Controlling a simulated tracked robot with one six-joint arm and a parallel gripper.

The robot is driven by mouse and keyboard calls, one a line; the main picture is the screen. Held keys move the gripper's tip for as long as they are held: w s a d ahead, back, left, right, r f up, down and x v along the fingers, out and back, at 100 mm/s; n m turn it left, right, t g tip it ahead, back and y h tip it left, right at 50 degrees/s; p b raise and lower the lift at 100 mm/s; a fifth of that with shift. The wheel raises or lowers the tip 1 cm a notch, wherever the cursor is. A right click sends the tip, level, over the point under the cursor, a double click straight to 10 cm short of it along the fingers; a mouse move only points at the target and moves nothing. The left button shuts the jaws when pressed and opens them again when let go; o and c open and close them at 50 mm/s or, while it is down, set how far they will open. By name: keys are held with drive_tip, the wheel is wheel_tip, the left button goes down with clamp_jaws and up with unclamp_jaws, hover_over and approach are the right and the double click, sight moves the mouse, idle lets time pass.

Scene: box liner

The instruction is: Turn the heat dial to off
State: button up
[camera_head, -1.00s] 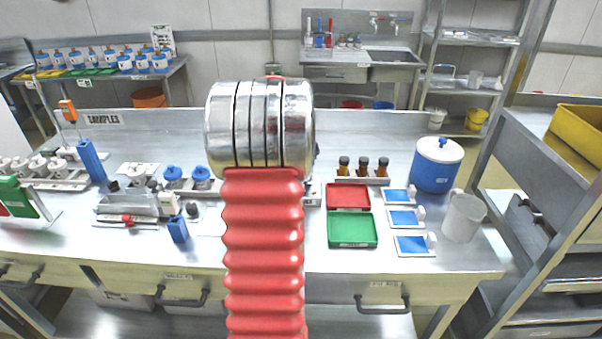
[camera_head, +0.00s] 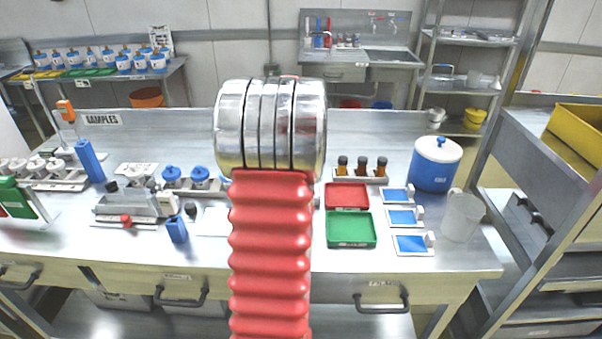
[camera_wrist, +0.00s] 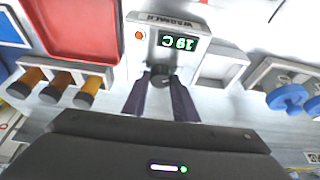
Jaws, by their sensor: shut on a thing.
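The warmer (camera_wrist: 152,20) shows in the wrist view, upside down, as a pale unit with the label WARMER. Its green display (camera_wrist: 178,42) seems to read 19 C, and an orange-red light (camera_wrist: 139,34) is beside it. The dark round heat dial (camera_wrist: 160,76) sits below the display in the picture. My gripper (camera_wrist: 160,84) is shut on the dial, with one dark finger on each side of it. The dial's pointer mark is too small to read. In the head view my own arm hides the gripper, the dial and most of the warmer.
A red tray (camera_head: 347,195), a green tray (camera_head: 351,229) and a rack with amber bottles (camera_head: 361,167) stand just right of my arm. Blue-capped jars (camera_head: 200,176) are to the left. A blue drum (camera_head: 436,165) stands further right. The bench's front strip is clear.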

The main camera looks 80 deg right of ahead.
drive_tip(key=o, duration=1)
drive_tip(key=shift+o, duration=0.2)
drive_tip(key=shift+r, duration=0.15)
drive_tip(key=v, duration=1.3)
drive_tip(key=shift+a+r, duration=0.15)
drive_tip(key=shift+r, duration=0.05)
drive_tip(key=shift+s, duration=0.1)
